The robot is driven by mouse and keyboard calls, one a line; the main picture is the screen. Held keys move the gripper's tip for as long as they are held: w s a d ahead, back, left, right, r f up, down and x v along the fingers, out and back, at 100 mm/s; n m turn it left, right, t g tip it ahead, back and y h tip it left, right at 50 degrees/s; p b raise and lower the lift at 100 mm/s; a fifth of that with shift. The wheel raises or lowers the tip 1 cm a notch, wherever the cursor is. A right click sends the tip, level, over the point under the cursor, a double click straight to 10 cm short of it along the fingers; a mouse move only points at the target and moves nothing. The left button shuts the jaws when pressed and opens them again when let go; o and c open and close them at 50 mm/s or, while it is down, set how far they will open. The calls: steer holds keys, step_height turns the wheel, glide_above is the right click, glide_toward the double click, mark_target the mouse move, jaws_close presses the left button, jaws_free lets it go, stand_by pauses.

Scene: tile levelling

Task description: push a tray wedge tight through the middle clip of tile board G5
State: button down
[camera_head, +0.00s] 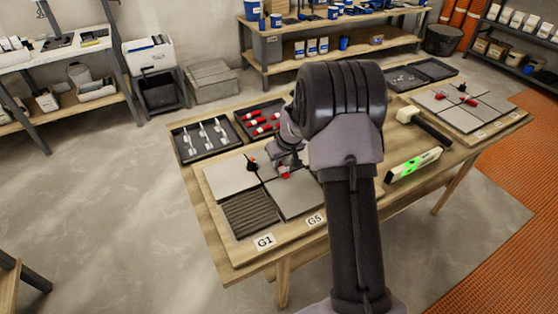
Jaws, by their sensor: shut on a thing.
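The tile board (222,255) carries grey tiles (232,176) and a bare ridged patch at its front left. It bears the labels G1 (265,240) and G5 (315,219). My gripper (285,166) is low over the board, near the joint between the tiles, with a red wedge (285,173) at its fingertips. My gripper is shut on the wedge. The clip there cannot be made out, so I cannot tell how far the wedge is in it. A dark piece with an orange spot (252,163) stands at the joint farther left. My arm hides the board's right part.
Behind the board are a tray of white clips (178,146) and a tray of red wedges (240,117). An empty-looking dark tray (436,69) is at the back.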

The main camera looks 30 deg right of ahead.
stand_by(0.3)
steer(key=c, duration=1.2)
jaws_free()
steer(key=shift+c, duration=0.2)
steer(key=p+v, duration=0.6)
steer(key=v, duration=1.1)
steer(key=s+a+r+m, duration=0.1)
steer(key=s+a+r, duration=0.4)
steer(key=a+r, duration=0.25)
steer(key=s+a+r+m, duration=0.1)
steer(key=s+a+r, duration=0.1)
steer(key=s+a, duration=0.2)
steer(key=s+a+r+m+t+y, duration=0.1)
steer(key=s+a, duration=0.3)
steer(key=s, duration=0.7)
steer(key=s+a+r+m, duration=0.1)
steer(key=s+a+r, duration=0.2)
steer(key=s+a, duration=0.2)
steer(key=s, duration=0.3)
steer(key=shift+m+y, duration=0.4)
